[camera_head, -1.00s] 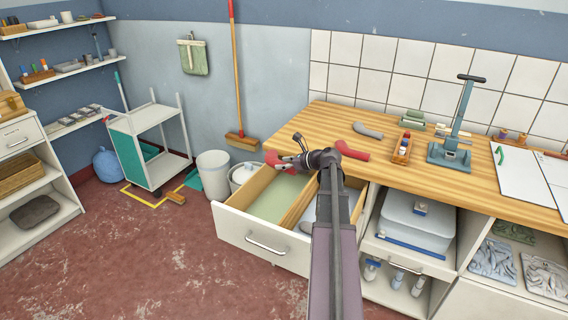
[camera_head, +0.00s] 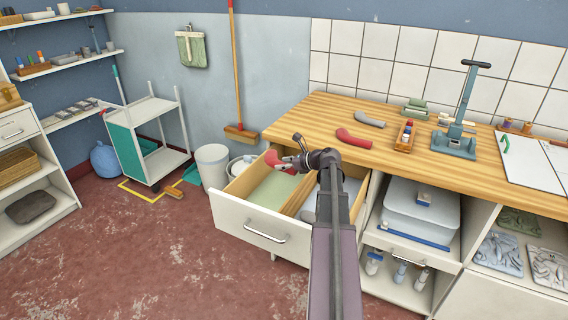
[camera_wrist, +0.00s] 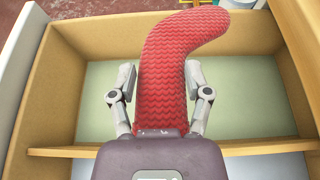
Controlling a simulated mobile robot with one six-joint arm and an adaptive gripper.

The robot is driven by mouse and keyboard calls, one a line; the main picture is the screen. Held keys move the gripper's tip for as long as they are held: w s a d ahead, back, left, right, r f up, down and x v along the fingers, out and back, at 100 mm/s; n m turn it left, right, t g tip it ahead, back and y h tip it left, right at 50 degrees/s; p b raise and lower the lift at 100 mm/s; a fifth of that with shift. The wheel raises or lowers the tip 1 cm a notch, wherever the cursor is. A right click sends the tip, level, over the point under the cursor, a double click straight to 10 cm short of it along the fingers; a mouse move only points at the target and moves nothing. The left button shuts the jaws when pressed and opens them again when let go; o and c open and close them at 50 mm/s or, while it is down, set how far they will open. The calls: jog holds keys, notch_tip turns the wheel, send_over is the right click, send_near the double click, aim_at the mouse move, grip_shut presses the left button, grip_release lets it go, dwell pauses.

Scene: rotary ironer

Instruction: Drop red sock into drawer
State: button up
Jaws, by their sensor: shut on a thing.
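My gripper (camera_head: 300,158) is shut on a red sock (camera_head: 279,162) and holds it over the open drawer (camera_head: 238,222). In the wrist view the red knitted sock (camera_wrist: 170,70) points away from my gripper (camera_wrist: 160,95), one finger on each side, its far end bending right past the drawer's wooden wall (camera_wrist: 90,38). The drawer has a pale green floor (camera_wrist: 105,105) and a wooden divider (camera_wrist: 60,152). A second red sock (camera_head: 353,139) lies on the wooden worktop. Part of the drawer is hidden behind my arm.
A white bin (camera_head: 212,165) and a bucket (camera_head: 243,172) stand behind the drawer. The red floor at the front left is clear.

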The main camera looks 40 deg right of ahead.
dwell(0.3)
jog(key=o, duration=0.8)
jog(key=shift+s, duration=0.1)
